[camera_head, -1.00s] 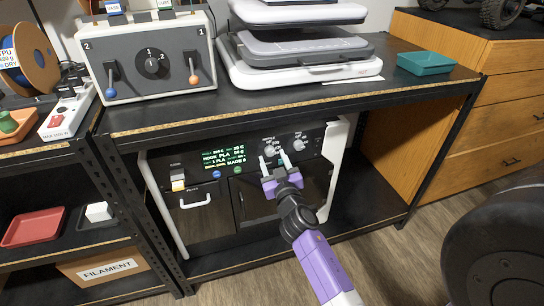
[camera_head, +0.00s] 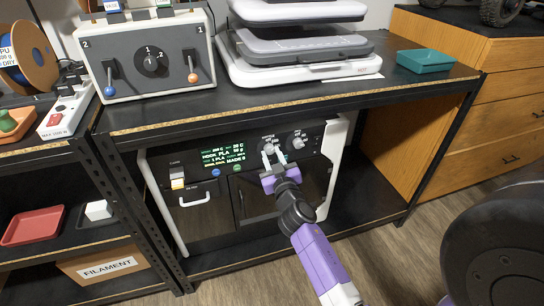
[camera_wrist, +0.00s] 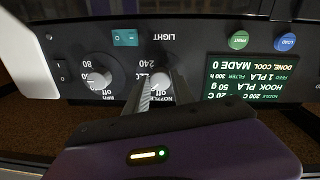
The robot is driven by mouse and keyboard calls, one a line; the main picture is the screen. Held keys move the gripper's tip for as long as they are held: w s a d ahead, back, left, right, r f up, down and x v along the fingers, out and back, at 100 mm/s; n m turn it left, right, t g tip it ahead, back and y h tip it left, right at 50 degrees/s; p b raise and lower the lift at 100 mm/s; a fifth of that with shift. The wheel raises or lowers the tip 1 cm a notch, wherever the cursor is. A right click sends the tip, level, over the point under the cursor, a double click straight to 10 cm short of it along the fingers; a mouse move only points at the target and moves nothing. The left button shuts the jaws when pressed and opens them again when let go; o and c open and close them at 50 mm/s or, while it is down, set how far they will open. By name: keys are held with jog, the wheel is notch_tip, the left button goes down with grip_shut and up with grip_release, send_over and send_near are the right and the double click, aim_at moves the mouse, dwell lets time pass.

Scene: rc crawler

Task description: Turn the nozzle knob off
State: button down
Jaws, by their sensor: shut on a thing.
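The nozzle knob (camera_wrist: 160,79) is a light round knob on the dark front panel of the printer (camera_head: 225,218), on the lower shelf. It also shows in the head view (camera_head: 268,147), partly behind my fingers. In the wrist view, which is upside down, its label reads "NOZZLE", with "off" and "240" marks around it. My gripper (camera_wrist: 158,92), purple with grey fingers, is shut on this knob, one finger on each side. It also shows in the head view (camera_head: 272,156). The knob's pointer is too small and covered to read.
A second similar knob (camera_wrist: 99,77), marked "off" and "80", sits close beside the nozzle knob; it also shows in the head view (camera_head: 298,142). A lit display (camera_wrist: 252,79) and a teal switch (camera_wrist: 125,38) share the panel. The shelf top (camera_head: 290,100) overhangs the printer.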

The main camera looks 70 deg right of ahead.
jog(key=n+b, duration=0.1)
jog(key=n, duration=0.3)
jog(key=shift+s+n+t+b, duration=0.1)
jog(key=shift+n+t+b, duration=0.2)
jog(key=shift+n, duration=2.1)
jog(key=c, duration=1.1)
grip_release()
